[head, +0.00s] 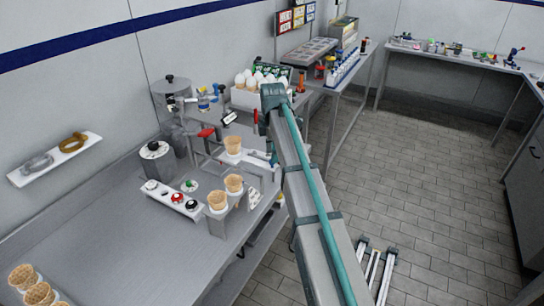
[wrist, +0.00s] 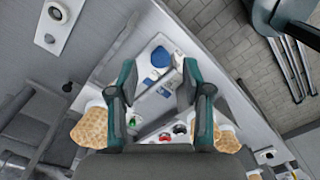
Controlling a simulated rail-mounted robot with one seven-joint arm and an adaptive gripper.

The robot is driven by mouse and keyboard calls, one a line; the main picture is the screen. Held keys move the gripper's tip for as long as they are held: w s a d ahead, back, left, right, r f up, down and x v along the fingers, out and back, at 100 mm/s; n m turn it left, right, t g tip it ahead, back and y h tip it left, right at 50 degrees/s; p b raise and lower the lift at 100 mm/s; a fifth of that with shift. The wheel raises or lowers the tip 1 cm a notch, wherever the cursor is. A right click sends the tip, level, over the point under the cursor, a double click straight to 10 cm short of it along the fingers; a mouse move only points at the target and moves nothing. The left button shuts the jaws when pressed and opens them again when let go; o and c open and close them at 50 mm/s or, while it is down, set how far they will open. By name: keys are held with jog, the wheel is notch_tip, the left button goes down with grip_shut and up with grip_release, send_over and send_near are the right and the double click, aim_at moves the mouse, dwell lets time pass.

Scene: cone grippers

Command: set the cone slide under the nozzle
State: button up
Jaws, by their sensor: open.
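A single waffle cone (head: 233,145) stands upright below and right of a red-handled dispenser (head: 206,133) in the head view. I take this cone to be on the cone slide; the slide's own body is mostly hidden. The nozzle cannot be made out clearly. My arm hides part of the area right of the single cone.
Two cones (head: 233,184) stand in a grey holder nearer the front. A white strip with coloured knobs (head: 173,198) lies left of them. A lidded canister (head: 156,150) stands behind it. More cones (head: 38,292) sit at the lower left. The front bench (head: 120,245) is largely clear.

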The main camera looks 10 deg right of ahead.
jog(key=shift+f, duration=1.35)
grip_shut()
